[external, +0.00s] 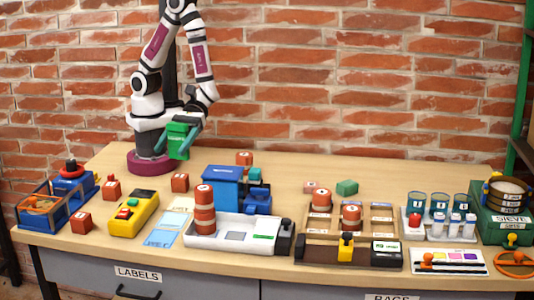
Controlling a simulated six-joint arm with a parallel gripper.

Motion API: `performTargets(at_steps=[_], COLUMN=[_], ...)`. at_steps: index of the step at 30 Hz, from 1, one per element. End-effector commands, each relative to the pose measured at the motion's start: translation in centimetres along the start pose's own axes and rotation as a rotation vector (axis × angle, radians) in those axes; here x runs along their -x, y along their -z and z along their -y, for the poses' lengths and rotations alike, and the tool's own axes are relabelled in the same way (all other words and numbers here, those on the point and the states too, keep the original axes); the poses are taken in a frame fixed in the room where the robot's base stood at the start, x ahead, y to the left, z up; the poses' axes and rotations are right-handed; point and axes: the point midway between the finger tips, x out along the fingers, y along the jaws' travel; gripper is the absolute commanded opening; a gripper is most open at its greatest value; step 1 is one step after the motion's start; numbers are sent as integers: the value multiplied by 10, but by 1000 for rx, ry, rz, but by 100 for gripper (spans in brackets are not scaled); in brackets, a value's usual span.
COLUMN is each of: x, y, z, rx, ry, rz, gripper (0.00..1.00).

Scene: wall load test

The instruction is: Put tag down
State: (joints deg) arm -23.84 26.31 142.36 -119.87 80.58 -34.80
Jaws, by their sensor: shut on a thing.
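My gripper (182,148), with green and teal parts, hangs in the air at the back left, just right of my arm's base. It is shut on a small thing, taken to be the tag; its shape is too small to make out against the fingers. Flat cards lie on the table in front: a light blue one with lettering (162,239), another blue one (172,221) and a pale one (182,204). My gripper is behind and above these cards, apart from them.
A yellow device (133,214) stands left of the cards. A blue machine (222,188) and a white scale-like unit (205,243) with stacked red weights (204,210) stand to the right. Red blocks (180,183) are scattered about. The table's back strip (320,170) is mostly clear.

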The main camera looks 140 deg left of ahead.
Motion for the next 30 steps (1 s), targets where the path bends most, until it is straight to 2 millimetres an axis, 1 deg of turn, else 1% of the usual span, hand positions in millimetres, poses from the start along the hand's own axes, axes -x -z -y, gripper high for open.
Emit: performTargets(at_steps=[1,5,8,11,14,15,17,18,20,21,24,25,27,30], x=[4,16,30,51,81,97,125,146,182,206,257,270,297,326], y=[3,9,15,23,35,41,52,59,72,81,99,103,113,122], z=[-9,-32,-56,-84,-116,-130,-152,-166,-185,-194,-210,-213,-217,-220], rx=[12,38,64,98,143,164,200,225,267,294,348,362,389,418], ry=[-27,-106,-184,-285,-411,-469,-568,-639,-750,-819,-961,-998,-1068,-1144], rz=[-2,-5,-9,-12,-16,-17,-19,-19,-19,-18,-15,-15,-12,-8], gripper=[18,18,18,18,18,18,18,18,18,18,18,18,18,18])
